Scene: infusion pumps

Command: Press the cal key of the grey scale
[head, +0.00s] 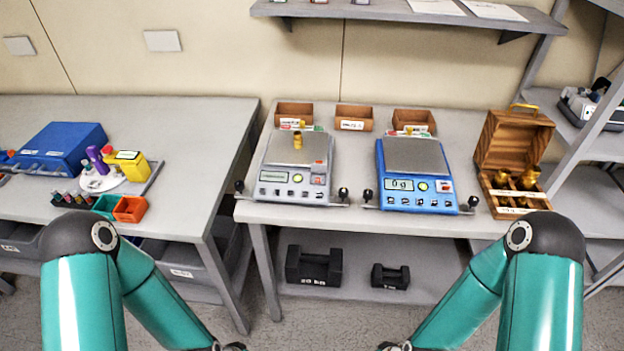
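The grey scale (297,178) stands on the right-hand table, left of the blue scale (418,193). A small brass weight (298,142) stands on its pan. Its front has a display (274,177), a round yellow button, a red-and-white label and a row of small dark keys. The key labels are too small to read, so I cannot tell which one is cal. My two teal arms reach down to the bottom edge of the head view, well in front of the scale. Both grippers are out of the frame.
Small wooden boxes (353,117) stand behind the scales. An open wooden weight case (512,160) is at right. Black weights (313,266) lie on the lower shelf. A wall shelf (400,11) hangs above. The left table (190,140) holds a blue case and tubes.

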